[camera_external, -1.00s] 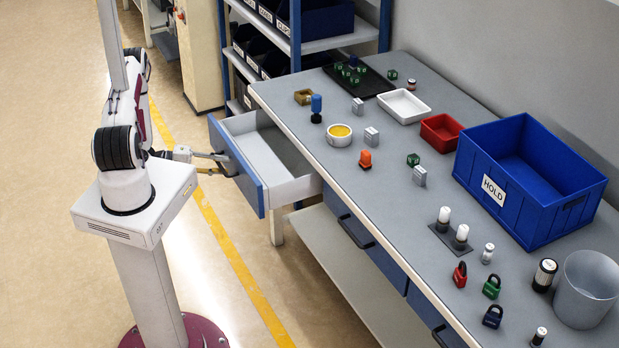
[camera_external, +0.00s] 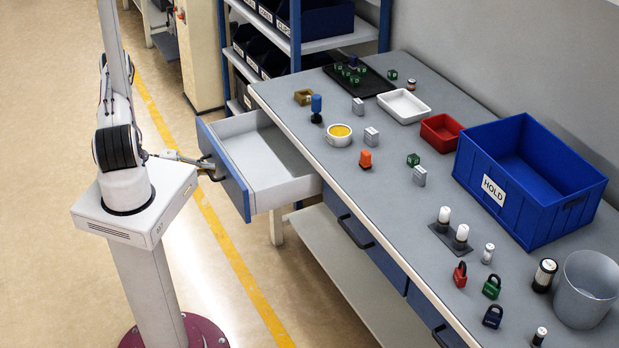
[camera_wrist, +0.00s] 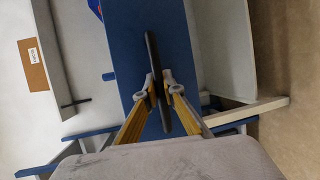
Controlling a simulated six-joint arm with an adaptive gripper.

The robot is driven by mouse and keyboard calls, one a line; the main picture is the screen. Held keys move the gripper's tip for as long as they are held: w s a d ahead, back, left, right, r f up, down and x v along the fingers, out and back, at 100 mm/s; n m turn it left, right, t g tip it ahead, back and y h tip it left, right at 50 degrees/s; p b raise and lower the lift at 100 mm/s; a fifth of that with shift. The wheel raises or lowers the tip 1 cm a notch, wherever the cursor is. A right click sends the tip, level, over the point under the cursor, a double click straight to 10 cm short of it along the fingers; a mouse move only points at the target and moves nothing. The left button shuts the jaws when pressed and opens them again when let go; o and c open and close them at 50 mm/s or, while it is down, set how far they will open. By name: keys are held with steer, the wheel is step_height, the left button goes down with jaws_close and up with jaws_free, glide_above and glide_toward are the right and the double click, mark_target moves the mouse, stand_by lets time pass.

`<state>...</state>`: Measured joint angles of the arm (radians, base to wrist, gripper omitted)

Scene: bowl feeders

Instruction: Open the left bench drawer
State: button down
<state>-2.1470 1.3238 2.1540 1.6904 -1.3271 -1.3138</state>
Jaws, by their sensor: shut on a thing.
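The left bench drawer (camera_external: 262,165) stands far out from the bench at its left end, with a blue front and a pale grey, empty inside. My gripper (camera_external: 207,166) is at the drawer's front, on its outer side. In the wrist view my gripper (camera_wrist: 161,90) has its two yellow-linked fingers shut on the dark bar handle (camera_wrist: 153,58) of the blue drawer front (camera_wrist: 118,50). In the external view the handle is mostly hidden by the fingers.
The bench top (camera_external: 300,155) holds several small parts, a white tray (camera_external: 403,106), a red tray (camera_external: 441,132) and a blue HOLD bin (camera_external: 530,180). Other blue drawers along the bench front are closed. A shelf rack (camera_external: 292,60) stands behind the drawer.

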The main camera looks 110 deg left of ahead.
steer(key=shift+s+d+r, duration=0.1)
steer(key=shift+s+d, duration=1.15)
steer(key=shift+s, duration=0.15)
steer(key=c, duration=2.3)
jaws_free()
steer(key=shift+o, duration=0.8)
steer(key=shift+d, duration=0.1)
steer(key=shift+s, duration=0.1)
steer(key=v, duration=1.1)
steer(key=shift+s, duration=0.35)
steer(key=shift+d, duration=0.15)
